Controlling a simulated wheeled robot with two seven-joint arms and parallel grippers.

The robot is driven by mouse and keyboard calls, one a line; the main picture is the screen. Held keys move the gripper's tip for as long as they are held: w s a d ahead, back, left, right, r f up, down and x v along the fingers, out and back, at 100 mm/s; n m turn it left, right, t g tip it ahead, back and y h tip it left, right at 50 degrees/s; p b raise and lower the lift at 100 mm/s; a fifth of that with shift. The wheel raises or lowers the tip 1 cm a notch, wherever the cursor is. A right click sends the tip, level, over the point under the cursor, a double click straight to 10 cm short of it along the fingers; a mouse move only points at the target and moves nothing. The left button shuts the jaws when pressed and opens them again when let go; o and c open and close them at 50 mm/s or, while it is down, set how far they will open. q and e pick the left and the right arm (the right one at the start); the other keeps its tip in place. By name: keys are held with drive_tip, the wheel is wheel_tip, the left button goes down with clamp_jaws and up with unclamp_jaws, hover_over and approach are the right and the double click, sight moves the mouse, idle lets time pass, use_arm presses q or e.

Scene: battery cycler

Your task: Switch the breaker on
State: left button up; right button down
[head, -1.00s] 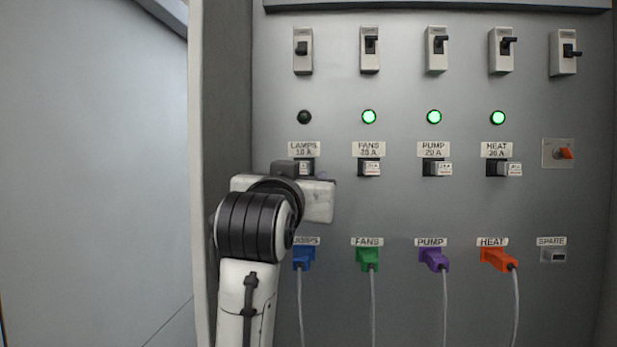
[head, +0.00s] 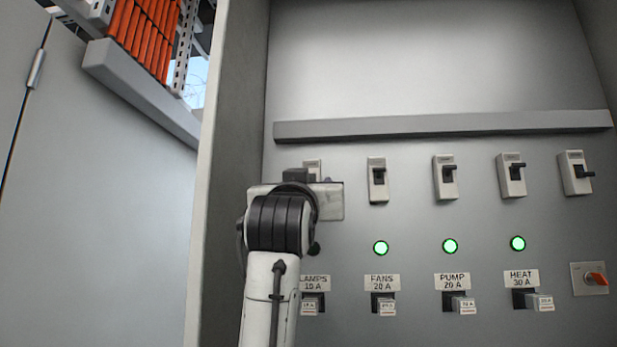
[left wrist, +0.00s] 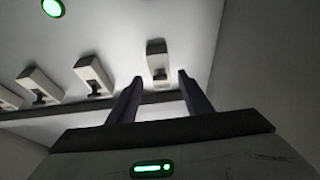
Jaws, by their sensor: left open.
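The LAMPS breaker (head: 312,168) is at the left end of the breaker row, mostly hidden behind my left wrist in the head view. In the left wrist view the breaker (left wrist: 156,50) shows as a pale box with a dark lever, seen upside down. My left gripper (left wrist: 160,77) is open, its two dark fingers to either side of the lever in the picture; contact cannot be told. The LAMPS indicator (head: 314,249) is dark and partly hidden. My right gripper is not in view.
The FANS breaker (head: 378,180), PUMP breaker (head: 446,177) and HEAT breaker (head: 511,176) stand to the right, with green lamps below. A grey rail (head: 440,127) runs above the row. A cabinet side wall (head: 235,120) stands close left of my arm.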

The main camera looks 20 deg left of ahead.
sight(311, 180)
use_arm(q)
drive_tip(key=shift+w+a+r, duration=0.2)
drive_tip(key=shift+w+r, duration=0.05)
drive_tip(key=shift+w, duration=0.35)
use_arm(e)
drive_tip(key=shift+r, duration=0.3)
use_arm(q)
drive_tip(key=c, duration=1.1)
drive_tip(key=shift+o, duration=0.2)
drive_tip(key=shift+s+d+r+g+h, duration=0.1)
drive_tip(key=shift+s+r+g+h, duration=0.1)
drive_tip(key=shift+r+g, duration=0.4)
drive_tip(key=shift+s+r+g+h, duration=0.1)
drive_tip(key=shift+r+g+h, duration=0.1)
drive_tip(key=shift+g, duration=0.7)
drive_tip(key=shift+r+g+h, duration=0.25)
drive_tip(key=shift+r+g, duration=0.05)
drive_tip(key=shift+g, duration=0.55)
drive_tip(key=shift+r+g+h, duration=0.25)
drive_tip(key=shift+g, duration=0.6)
drive_tip(key=shift+w+r, duration=0.1)
